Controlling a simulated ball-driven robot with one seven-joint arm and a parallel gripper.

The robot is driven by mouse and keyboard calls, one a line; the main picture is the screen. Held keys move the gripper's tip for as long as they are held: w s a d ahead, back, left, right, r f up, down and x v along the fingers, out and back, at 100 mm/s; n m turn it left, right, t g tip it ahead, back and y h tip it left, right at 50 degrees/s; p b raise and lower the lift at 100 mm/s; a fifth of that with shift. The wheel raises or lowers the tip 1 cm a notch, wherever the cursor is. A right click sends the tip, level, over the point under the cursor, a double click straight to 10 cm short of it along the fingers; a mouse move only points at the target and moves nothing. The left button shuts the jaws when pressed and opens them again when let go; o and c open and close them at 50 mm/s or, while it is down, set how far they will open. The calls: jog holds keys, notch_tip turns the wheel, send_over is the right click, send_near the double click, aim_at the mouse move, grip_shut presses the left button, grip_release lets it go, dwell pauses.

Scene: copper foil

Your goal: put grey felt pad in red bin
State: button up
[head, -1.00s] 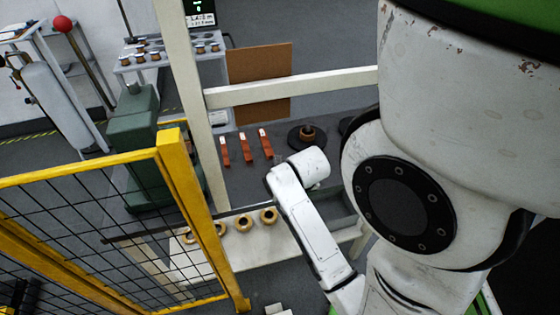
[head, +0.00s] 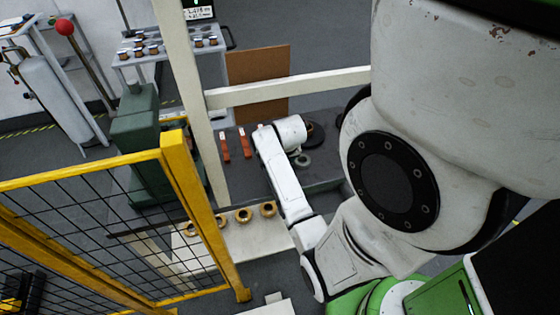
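I cannot make out a grey felt pad for certain. A small grey ring-shaped thing (head: 303,160) shows on the dark bench just below my arm's wrist, but I cannot tell what it is. No red bin shows in this view. My arm reaches over the bench, with its white wrist above the bench top. The fingers of my gripper are hidden behind the wrist, so what they hold does not show.
A black disc (head: 316,132) is partly behind my wrist. A white post (head: 186,85), rail (head: 290,88) and yellow mesh fence (head: 185,190) stand nearby.

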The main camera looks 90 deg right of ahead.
jog(key=shift+f, duration=0.3)
jog(key=c, duration=1.2)
